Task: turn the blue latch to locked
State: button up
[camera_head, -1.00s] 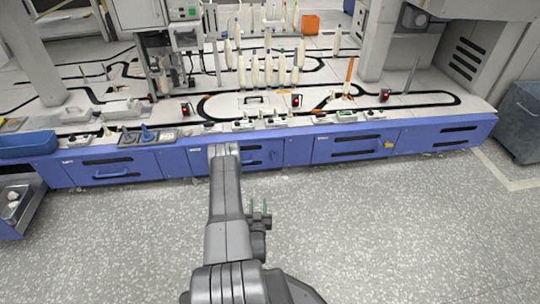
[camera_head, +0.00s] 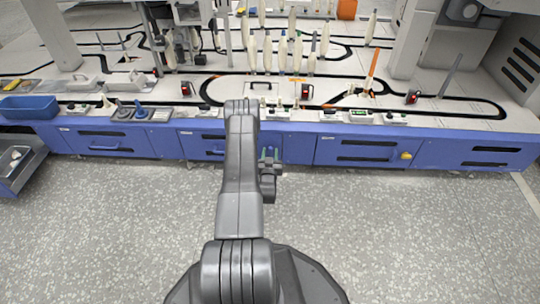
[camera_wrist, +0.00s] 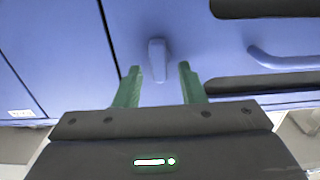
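The blue latch (camera_wrist: 157,58) is a short bar hanging upright on the blue cabinet front in the wrist view. My gripper (camera_wrist: 159,70) is open, its two green fingers apart. The latch's lower end lies between the fingertips in this view, with a gap on each side; how near they are in depth I cannot tell. In the head view my gripper (camera_head: 268,154) is in front of the blue cabinet front, and I cannot make out the latch there.
A drawer handle (camera_wrist: 285,60) and dark slots are to the right of the latch. A yellow knob (camera_head: 405,156) is farther right on the cabinet front. Bobbins and small devices stand on the worktop (camera_head: 225,90) above. The grey floor in front is clear.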

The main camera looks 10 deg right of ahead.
grip_shut()
jog(key=shift+m, duration=0.4)
jog(key=m, duration=0.3)
jog(key=shift+d+m, duration=0.2)
jog(key=shift+m, duration=0.2)
jog(key=m, duration=0.9)
jog(key=shift+s+d+f, duration=0.15)
jog(key=shift+d+f, duration=0.2)
jog(key=shift+f, duration=0.05)
jog(key=m, duration=0.4)
jog(key=shift+f, duration=0.2)
jog(key=shift+m, duration=0.3)
